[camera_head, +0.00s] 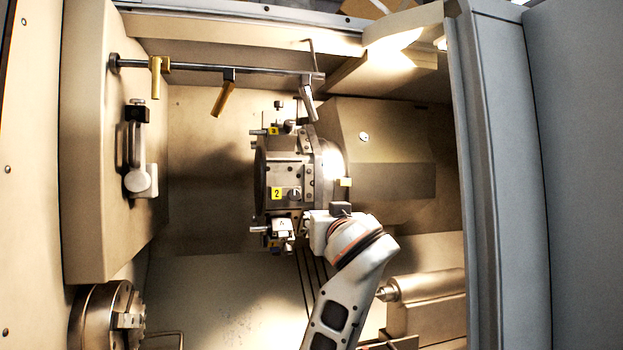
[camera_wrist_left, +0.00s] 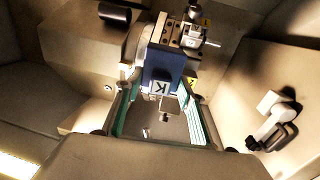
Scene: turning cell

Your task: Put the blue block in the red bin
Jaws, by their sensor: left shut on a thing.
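In the left wrist view, the blue block (camera_wrist_left: 155,76) sits between the tips of my left gripper's (camera_wrist_left: 163,92) two green-lined fingers. The red bin is in neither view. My right gripper is not in view.
Tool holders stick out around the turret, one close beyond the block in the wrist view (camera_wrist_left: 194,38). A chuck (camera_head: 105,318) is at lower left and a tailstock (camera_head: 425,288) at lower right. A rail (camera_head: 205,68) with hanging clamps crosses above. The grey door (camera_head: 500,170) bounds the right side.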

